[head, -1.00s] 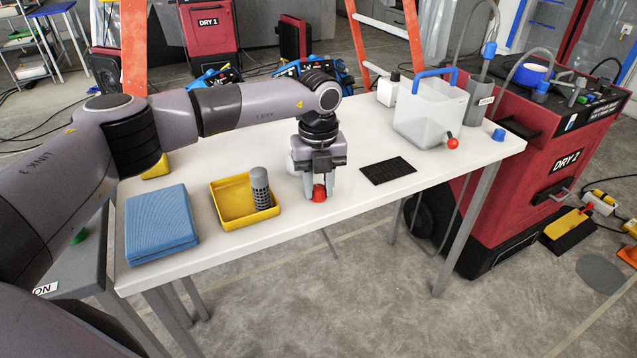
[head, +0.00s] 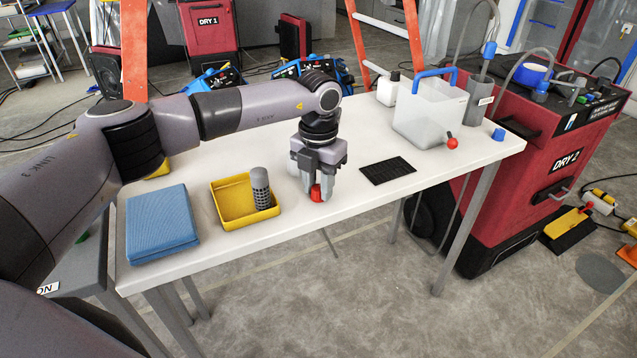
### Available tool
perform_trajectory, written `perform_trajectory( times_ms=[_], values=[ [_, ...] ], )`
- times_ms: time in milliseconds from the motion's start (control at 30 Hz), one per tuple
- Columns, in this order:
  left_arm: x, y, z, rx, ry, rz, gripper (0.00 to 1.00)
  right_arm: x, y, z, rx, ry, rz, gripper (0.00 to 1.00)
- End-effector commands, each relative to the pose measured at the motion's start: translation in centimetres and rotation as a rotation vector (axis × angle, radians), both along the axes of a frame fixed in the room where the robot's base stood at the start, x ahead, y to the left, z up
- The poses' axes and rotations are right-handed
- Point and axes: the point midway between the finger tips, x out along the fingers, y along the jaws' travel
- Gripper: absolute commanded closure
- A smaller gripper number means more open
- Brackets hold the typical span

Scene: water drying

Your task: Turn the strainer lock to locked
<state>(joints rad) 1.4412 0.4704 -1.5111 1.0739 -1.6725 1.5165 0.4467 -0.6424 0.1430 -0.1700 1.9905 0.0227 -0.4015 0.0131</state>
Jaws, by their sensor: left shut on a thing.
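My left gripper (head: 316,190) points straight down over the front middle of the white table. It is shut on a small red knob (head: 316,194), which I take to be the strainer lock. The fingers hide much of the knob, and I cannot read its setting. A grey cylinder with a perforated side (head: 261,188), which looks like the strainer, stands upright in the right part of a yellow tray (head: 232,221), left of the gripper. My right gripper is not in view.
A folded blue cloth (head: 160,225) lies at the table's left end. Right of the gripper lie a black ribbed mat (head: 388,171) and a clear tank (head: 430,118) with a blue handle. A red machine (head: 545,170) stands beyond the table's right end. White tabletop (head: 350,205) is bare around the gripper.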

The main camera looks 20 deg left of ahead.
Motion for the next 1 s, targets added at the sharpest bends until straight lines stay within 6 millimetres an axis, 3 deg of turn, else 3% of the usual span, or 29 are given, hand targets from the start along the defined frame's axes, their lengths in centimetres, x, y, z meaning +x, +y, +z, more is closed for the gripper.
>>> perform_trajectory(
  times_ms=[600,1000],
  values=[
    [0.00,0.03,0.02,0.000,0.000,-0.564,1.00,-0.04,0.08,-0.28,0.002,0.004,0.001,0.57],
    [0.02,0.05,0.06,0.000,-0.001,-0.781,1.00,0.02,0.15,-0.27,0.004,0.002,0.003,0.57]
  ],
)
